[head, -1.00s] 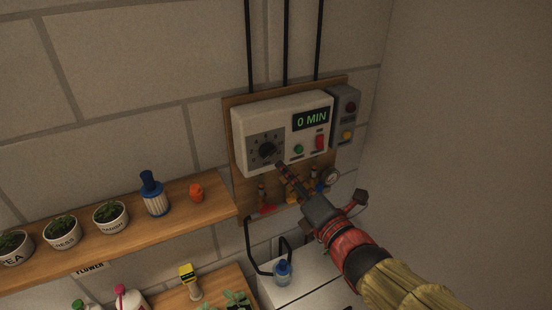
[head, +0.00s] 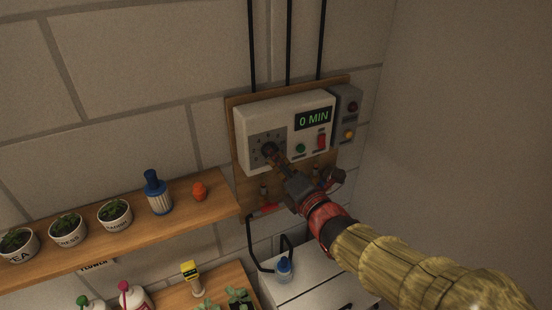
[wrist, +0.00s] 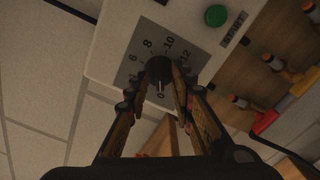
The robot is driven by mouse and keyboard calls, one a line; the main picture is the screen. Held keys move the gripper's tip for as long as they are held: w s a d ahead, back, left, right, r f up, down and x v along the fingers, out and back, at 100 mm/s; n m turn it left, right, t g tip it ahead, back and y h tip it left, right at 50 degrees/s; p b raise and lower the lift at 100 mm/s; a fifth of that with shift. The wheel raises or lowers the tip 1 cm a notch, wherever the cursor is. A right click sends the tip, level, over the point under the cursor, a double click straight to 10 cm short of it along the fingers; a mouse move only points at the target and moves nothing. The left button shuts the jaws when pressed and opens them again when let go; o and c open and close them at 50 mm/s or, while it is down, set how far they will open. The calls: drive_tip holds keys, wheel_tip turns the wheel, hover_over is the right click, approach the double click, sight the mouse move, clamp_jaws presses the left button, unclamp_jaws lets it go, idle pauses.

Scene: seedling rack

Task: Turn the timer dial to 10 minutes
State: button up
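The black timer dial (head: 269,150) is on the grey scale plate at the left of a white timer box (head: 245,125). The display (head: 314,118) reads 0 MIN in green. In the wrist view the dial (wrist: 159,70) has its pale pointer line at the 0 mark; 8, 10 and 12 are printed on its opposite side. My gripper (head: 274,156) is at the dial, and the wrist view shows its fingers (wrist: 161,82) apart, one on each side of the knob. I cannot tell whether they touch it. The fingers hide part of the scale.
A green START button (wrist: 216,15) and a red switch (head: 321,142) are close to the dial. A grey box with lamps (head: 347,115) is at the right. Valves with a red handle (wrist: 265,121) are below. A wooden shelf (head: 180,204) with pots and a blue bottle (head: 158,193) stands left.

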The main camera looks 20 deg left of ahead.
clamp_jaws()
